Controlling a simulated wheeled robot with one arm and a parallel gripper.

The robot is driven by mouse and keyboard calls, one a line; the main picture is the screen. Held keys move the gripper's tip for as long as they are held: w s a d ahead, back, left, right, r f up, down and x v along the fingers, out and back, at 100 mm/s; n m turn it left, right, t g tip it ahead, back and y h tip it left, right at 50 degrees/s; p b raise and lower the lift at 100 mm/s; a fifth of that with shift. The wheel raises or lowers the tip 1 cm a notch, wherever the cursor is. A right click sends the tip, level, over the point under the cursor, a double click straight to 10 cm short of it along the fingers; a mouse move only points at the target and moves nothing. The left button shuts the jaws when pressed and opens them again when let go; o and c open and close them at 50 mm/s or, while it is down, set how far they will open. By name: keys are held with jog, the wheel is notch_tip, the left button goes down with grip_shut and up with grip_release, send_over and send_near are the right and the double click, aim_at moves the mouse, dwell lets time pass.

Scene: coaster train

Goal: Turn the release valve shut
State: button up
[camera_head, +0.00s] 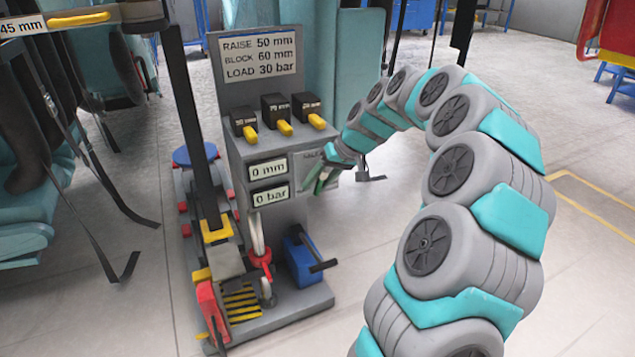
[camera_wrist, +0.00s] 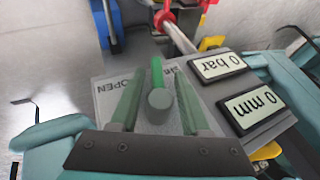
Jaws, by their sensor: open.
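The release valve (camera_wrist: 158,103) shows in the wrist view as a round grey-green knob with a green lever pointing away from my wrist. It sits on a grey plate (camera_wrist: 105,95) with the word OPEN on its left side; another word beside the lever is partly covered. My gripper (camera_wrist: 156,78) is open, its two see-through green fingers on either side of the valve. I cannot tell whether either finger touches it. In the head view my gripper (camera_head: 320,176) is at the right side of the grey panel and mostly hides the valve.
The panel carries displays reading 0 mm (camera_head: 268,169) and 0 bar (camera_head: 271,195), and several yellow levers (camera_head: 284,127) above. A sign (camera_head: 259,57) reads raise 50 mm, block 60 mm, load 30 bar. A blue box (camera_head: 301,258) and a red part (camera_head: 259,259) stand below.

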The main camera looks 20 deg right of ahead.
aim_at(326, 172)
jog(key=v, duration=0.7)
jog(key=shift+w, duration=0.15)
jog(key=shift+s+d+r+b, duration=0.15)
jog(key=shift+s+r+b, duration=0.1)
jog(key=shift+r+b, duration=0.05)
